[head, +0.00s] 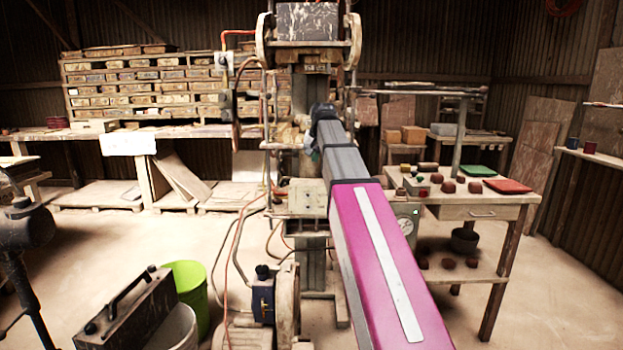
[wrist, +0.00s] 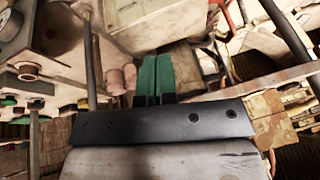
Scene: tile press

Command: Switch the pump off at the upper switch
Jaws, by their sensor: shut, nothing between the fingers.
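The tile press (head: 309,22) stands in the middle of the head view. A small pale box (head: 223,63) with a red pipe over it is mounted high at its left; it may be the upper switch, but its lever and setting are too small to tell. A lower dark box (head: 262,298) with a black knob is near the floor by the pump-like round housing (head: 287,305).
A side table (head: 480,198) at right holds a small button box, reddish lumps and red and green trays. Hoses hang left of the press. Floor between is open.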

